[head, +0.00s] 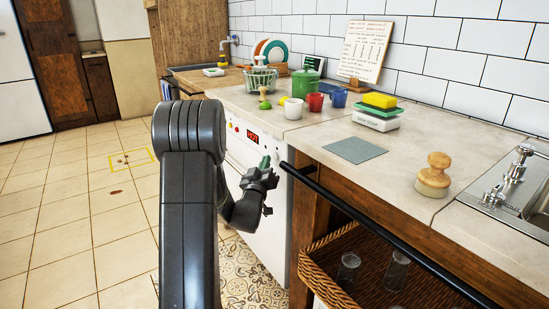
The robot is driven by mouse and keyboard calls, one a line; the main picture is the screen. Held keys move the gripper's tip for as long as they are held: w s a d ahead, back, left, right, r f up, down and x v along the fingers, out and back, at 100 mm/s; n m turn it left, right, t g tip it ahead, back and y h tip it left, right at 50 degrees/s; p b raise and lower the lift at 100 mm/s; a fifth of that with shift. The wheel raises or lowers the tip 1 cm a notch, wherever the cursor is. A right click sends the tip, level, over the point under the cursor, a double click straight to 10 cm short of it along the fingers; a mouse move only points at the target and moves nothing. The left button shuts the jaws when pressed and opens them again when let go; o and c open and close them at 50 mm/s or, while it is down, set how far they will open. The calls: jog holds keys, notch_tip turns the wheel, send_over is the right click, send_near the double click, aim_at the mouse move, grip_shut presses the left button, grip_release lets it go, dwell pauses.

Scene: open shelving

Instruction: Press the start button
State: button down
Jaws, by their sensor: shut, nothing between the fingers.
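A white dishwasher-like appliance (238,165) stands under the counter, with a control panel along its top edge. The panel has a red lit display (252,136) that appears to read "HOT". Small red and yellow controls (236,127) sit left of the display. I cannot tell which control is the start button. My gripper (270,187) is shut and empty, in front of the appliance, below and right of the display. A small green patch (264,161) shows at the gripper's upper side; I cannot tell whether it belongs to the gripper or the panel. My arm hides part of the appliance's front.
A dark rail (385,243) runs along the counter front at right, above a wicker basket (330,268) holding glasses. Cups (315,103), a scale with a sponge (378,117), a grey mat (355,150) and a wooden brush (434,178) are on the counter.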

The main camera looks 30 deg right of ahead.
jog(key=shift+d, duration=0.15)
jog(key=shift+d+b, duration=0.3)
jog(key=shift+b, duration=0.15)
jog(key=shift+d+b, duration=0.3)
jog(key=shift+d, duration=0.15)
dwell(0.5)
jog(key=shift+a, duration=0.1)
jog(key=shift+a+b, duration=0.45)
jog(key=shift+a, duration=0.3)
jog(key=a+b, duration=0.1)
jog(key=a, duration=0.4)
jog(key=shift+s, duration=0.2)
